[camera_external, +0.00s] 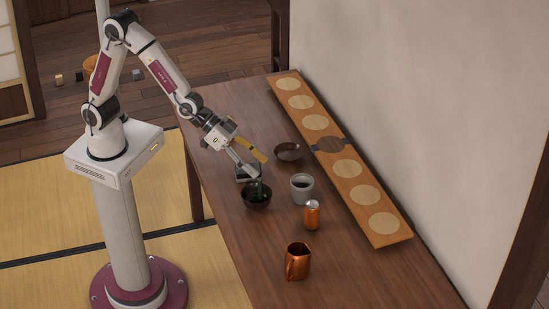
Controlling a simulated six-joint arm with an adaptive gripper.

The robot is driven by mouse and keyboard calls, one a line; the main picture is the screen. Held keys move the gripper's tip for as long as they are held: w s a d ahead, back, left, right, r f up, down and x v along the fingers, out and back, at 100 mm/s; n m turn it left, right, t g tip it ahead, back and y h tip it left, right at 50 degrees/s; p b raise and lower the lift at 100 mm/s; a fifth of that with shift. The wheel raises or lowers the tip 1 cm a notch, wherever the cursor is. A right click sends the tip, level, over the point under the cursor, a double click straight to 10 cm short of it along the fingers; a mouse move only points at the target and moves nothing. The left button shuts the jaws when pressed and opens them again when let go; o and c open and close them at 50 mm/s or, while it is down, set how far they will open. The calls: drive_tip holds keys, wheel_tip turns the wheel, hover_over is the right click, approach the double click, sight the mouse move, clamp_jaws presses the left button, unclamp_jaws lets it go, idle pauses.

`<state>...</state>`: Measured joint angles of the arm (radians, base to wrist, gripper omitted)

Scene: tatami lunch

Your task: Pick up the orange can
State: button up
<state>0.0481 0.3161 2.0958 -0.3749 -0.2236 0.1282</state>
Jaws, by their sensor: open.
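The orange can (312,215) stands upright on the wooden table, with a silver top. My gripper (259,172) is open, above and to the left of the can and apart from it. It hangs near a dark bowl (257,199) with something greenish in or just above it; I cannot tell whether that touches the gripper.
A grey cup (301,188) stands just behind the can. A brown bowl (288,151) is farther back. A copper mug (297,262) stands in front. A long board with pale discs (377,222) lies along the wall. The table's (370,275) front right is clear.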

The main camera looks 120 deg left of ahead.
drive_tip(key=w+a+f+n+t+y, duration=0.1)
drive_tip(key=w+a+f+y, duration=0.15)
drive_tip(key=w+f, duration=0.45)
drive_tip(key=n+y, duration=0.1)
drive_tip(key=y, duration=0.1)
approach(312, 209)
wheel_tip(312, 209, down, 3)
drive_tip(key=a, duration=0.2)
drive_tip(key=shift+w+a+f+t+y, duration=0.25)
drive_tip(key=shift+w+a+f+t, duration=0.05)
drive_tip(key=shift+w, duration=0.15)
drive_tip(key=shift+w, duration=0.1)
drive_tip(key=shift+x, duration=1.2)
drive_tip(key=shift+a, duration=0.1)
drive_tip(key=shift+x, duration=2.6)
